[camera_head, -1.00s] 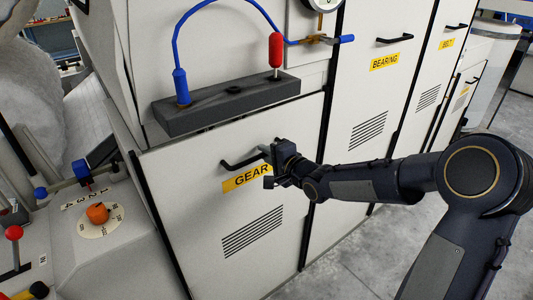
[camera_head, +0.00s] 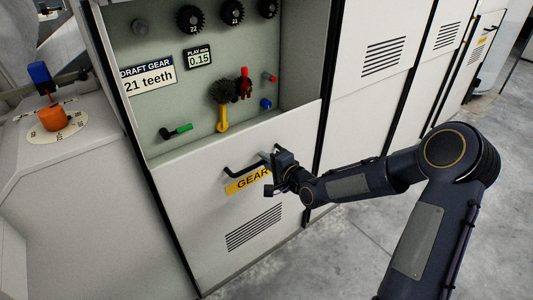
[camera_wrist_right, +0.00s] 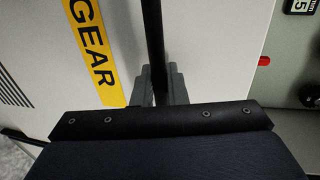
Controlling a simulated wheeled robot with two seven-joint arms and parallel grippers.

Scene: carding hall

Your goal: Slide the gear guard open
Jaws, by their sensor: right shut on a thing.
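The gear guard (camera_head: 200,195) is a pale panel with a yellow GEAR label (camera_head: 248,181) and vent slots. It stands low, with an open compartment (camera_head: 190,130) showing above its top edge. My right gripper (camera_head: 272,170) is shut on the right part of the guard's black bar handle (camera_head: 240,169). In the right wrist view the handle (camera_wrist_right: 153,45) runs between the grey fingers (camera_wrist_right: 158,88), beside the GEAR label (camera_wrist_right: 93,50). The part of the handle inside the jaws is hidden. My left gripper is not in view.
The compartment holds dark gears (camera_head: 190,18), a gear with a yellow lever (camera_head: 222,118), a green-handled lever (camera_head: 178,131) and a "21 teeth" sign (camera_head: 148,75). An orange knob (camera_head: 53,118) is at left. Bare floor (camera_head: 345,250) lies at right.

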